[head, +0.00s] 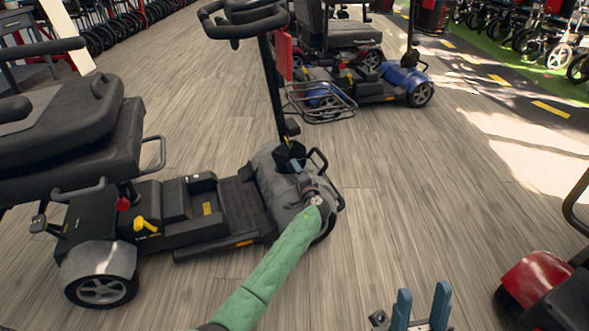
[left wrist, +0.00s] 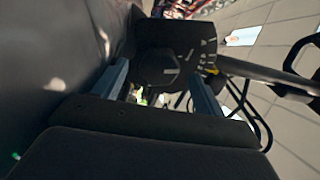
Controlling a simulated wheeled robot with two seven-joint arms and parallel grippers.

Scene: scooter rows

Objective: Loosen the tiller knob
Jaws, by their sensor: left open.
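A grey and black mobility scooter (head: 265,185) stands in front of me, its upright tiller (head: 272,90) rising from the front end. My left arm in a green sleeve reaches to the tiller's base, where my left gripper (head: 295,164) is small and partly hidden. In the left wrist view my left gripper (left wrist: 160,78) is open, its two blue-grey fingers apart. A dark housing (left wrist: 180,50) with light marks lies ahead of them. I cannot clearly tell the tiller knob from the dark parts there, nor whether a finger touches it. My right gripper (head: 421,298) is open and empty above the floor.
A blue scooter (head: 400,75) with a wire basket (head: 320,103) stands behind. A black seat (head: 70,125) is at the left and a red scooter (head: 535,280) at the lower right. The wooden floor (head: 430,190) between them is clear.

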